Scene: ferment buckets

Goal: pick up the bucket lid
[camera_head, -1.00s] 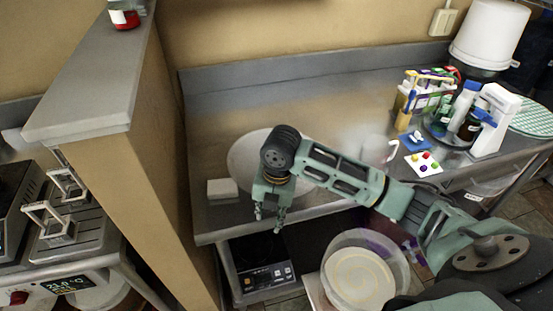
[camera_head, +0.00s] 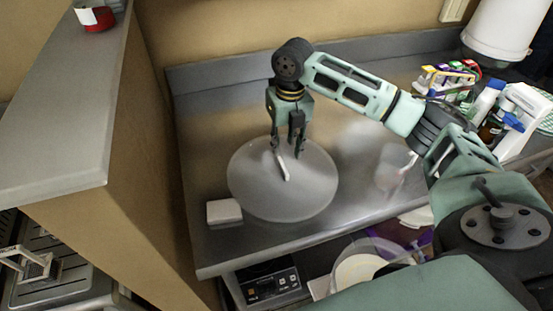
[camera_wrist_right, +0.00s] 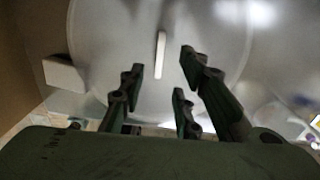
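The bucket lid (camera_head: 250,185) is a pale round disc lying on the steel counter, with a short white bar handle (camera_head: 284,170) at its middle. In the right wrist view the lid (camera_wrist_right: 105,45) fills the upper middle, and its handle (camera_wrist_right: 160,55) stands upright in the picture. My right gripper (camera_head: 288,150) points down over the handle with its fingers apart. In the right wrist view the open fingers (camera_wrist_right: 160,82) lie either side of the handle's line, with nothing between them. I cannot tell the exact height above the lid. My left gripper is not in view.
A small white block (camera_head: 224,211) sits beside the lid at left. A clear jug (camera_head: 392,170) stands at right, with bottles and a rack (camera_head: 447,78) beyond. A tan partition (camera_head: 150,170) bounds the left. Below the counter are a scale (camera_head: 268,286) and a bucket (camera_head: 357,270).

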